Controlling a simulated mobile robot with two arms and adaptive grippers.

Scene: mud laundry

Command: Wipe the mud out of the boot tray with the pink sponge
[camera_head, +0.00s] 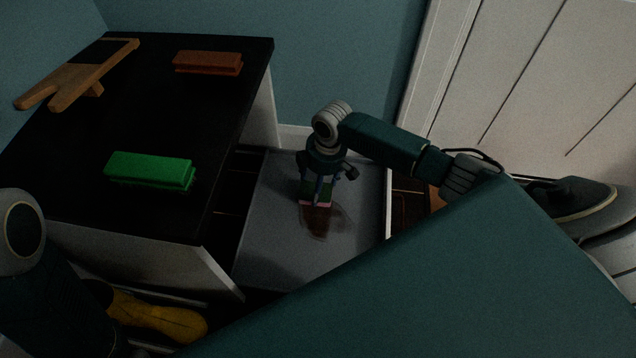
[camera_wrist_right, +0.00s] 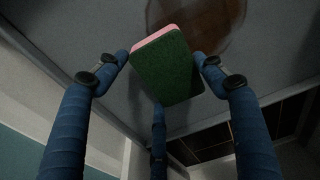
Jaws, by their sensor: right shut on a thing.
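The grey boot tray (camera_head: 270,240) lies on the floor beside the black-topped cabinet. A brown mud patch (camera_head: 322,222) marks its middle; it also shows in the right wrist view (camera_wrist_right: 215,22). My right gripper (camera_head: 318,192) is down over the tray, shut on the pink sponge (camera_head: 315,203). In the right wrist view the sponge (camera_wrist_right: 168,68) shows a green face and a pink edge between the blue fingers, beside the mud. Whether it touches the tray I cannot tell. My left arm shows at the lower left; its gripper is out of view.
The black cabinet top (camera_head: 130,125) holds a green brush-like block (camera_head: 150,171), a brown one (camera_head: 207,63) and a wooden boot jack (camera_head: 80,75). A yellow boot (camera_head: 155,318) lies at the lower left. A white panelled door (camera_head: 530,80) stands at the right.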

